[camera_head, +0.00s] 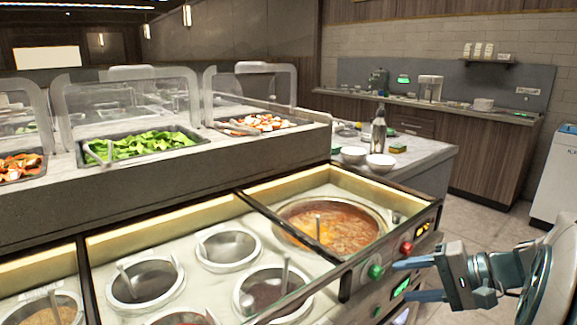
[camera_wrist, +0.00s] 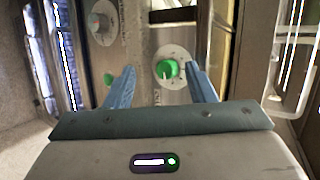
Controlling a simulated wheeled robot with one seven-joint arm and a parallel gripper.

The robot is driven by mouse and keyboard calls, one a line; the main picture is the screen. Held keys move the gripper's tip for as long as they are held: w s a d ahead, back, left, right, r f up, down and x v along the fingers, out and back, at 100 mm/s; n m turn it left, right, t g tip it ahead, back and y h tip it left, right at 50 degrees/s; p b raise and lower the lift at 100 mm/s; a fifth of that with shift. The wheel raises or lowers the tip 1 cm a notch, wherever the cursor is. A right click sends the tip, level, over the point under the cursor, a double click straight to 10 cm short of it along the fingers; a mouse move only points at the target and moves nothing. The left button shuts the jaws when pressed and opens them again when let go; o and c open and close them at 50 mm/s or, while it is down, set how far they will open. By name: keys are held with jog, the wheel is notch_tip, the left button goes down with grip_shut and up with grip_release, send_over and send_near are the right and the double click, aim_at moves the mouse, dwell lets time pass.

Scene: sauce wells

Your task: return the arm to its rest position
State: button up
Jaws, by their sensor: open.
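My gripper (camera_head: 412,279) is at the lower right of the head view, beside the front panel of the sauce counter. Its two blue fingers are apart with nothing between them. In the wrist view my gripper (camera_wrist: 160,80) shows both fingers spread, with a green knob (camera_wrist: 167,70) on the metal panel seen between them. I cannot tell whether the fingers touch the panel. In the head view a green knob (camera_head: 375,271) and a red knob (camera_head: 406,247) sit on the panel near the fingertips.
The counter holds a large pot of orange-red soup (camera_head: 335,228) and several round wells, such as one with a ladle (camera_head: 229,247). Glass-guarded trays of lettuce (camera_head: 145,146) stand behind. White bowls (camera_head: 380,163) and a bottle (camera_head: 378,130) are on a side counter. Floor (camera_head: 490,235) is open at right.

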jog(key=s+a+r+n+g+h+p, duration=0.1)
jog(key=s+a+r+n+h+p, duration=0.2)
jog(key=p, duration=0.6)
jog(key=s+a+r+n+g+h+p, duration=0.2)
jog(key=s+a+r+n+h+p, duration=0.2)
jog(key=s+r+p, duration=0.5)
jog(key=shift+s+a+r+g+h+p, duration=0.3)
jog(key=shift+a+r+h+p, duration=0.45)
jog(key=shift+a+r+h, duration=0.6)
jog(key=shift+f+h, duration=0.25)
jog(key=shift+h, duration=0.1)
